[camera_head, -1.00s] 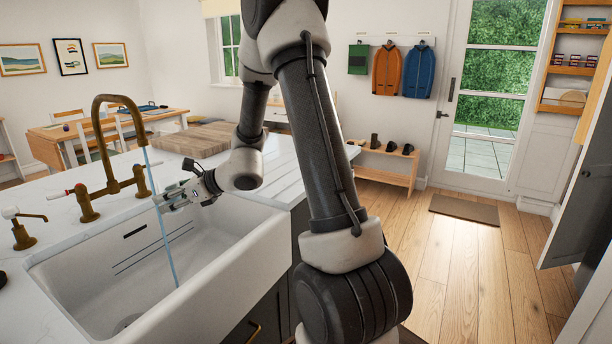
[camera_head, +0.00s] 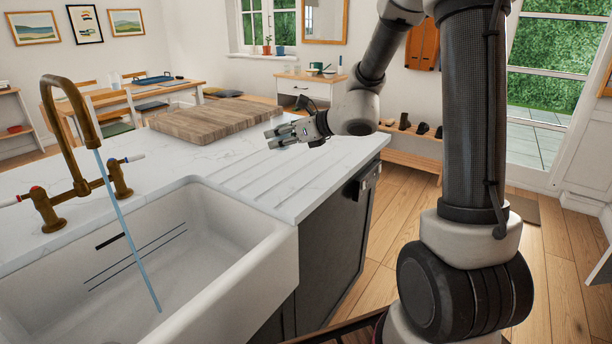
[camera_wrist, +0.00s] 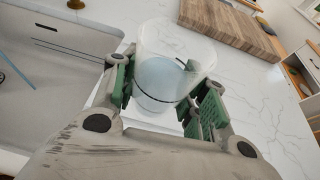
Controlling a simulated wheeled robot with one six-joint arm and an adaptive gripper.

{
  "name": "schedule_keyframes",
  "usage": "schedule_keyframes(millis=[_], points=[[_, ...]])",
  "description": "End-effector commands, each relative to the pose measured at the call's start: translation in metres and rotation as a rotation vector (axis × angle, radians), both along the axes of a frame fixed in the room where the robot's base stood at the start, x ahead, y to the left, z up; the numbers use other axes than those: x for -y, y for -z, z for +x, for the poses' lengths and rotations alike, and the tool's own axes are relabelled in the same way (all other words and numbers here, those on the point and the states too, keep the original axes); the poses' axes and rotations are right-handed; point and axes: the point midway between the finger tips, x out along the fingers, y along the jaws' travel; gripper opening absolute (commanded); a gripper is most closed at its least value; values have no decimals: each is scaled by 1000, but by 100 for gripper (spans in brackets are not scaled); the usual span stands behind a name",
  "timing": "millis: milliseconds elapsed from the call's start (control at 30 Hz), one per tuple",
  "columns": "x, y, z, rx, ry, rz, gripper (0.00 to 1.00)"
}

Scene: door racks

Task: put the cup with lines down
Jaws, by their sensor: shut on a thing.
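The cup (camera_wrist: 172,72) is clear and frosted, with a thin dark line around its lower part. In the wrist view it is between the green-padded fingers of my gripper (camera_wrist: 166,85), which is shut on it. Its lower part looks bluish, perhaps from water inside. In the head view my gripper (camera_head: 285,134) is above the white counter (camera_head: 170,160), near the grooved drainer area. The cup is hard to make out there. I cannot tell how far its base is above the counter.
A wooden board (camera_head: 215,117) lies on the counter behind my gripper. The white sink (camera_head: 250,270) is at the front left, with a stream of water (camera_head: 125,225) running from the brass tap (camera_head: 75,110). The grooved drainer (camera_head: 290,182) right of the sink is clear.

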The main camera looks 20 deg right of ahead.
Motion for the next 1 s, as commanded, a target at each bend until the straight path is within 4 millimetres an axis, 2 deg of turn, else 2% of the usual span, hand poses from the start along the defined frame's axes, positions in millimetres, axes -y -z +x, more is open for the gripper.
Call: schedule_keyframes(millis=[167,400,567,800,1000], points=[[5,10,-1,-3,37,2,16],[5,52,0,-6,49,1,16],[5,67,0,-2,50,1,16],[5,101,0,-4,49,2,16],[5,106,0,1,49,0,16]])
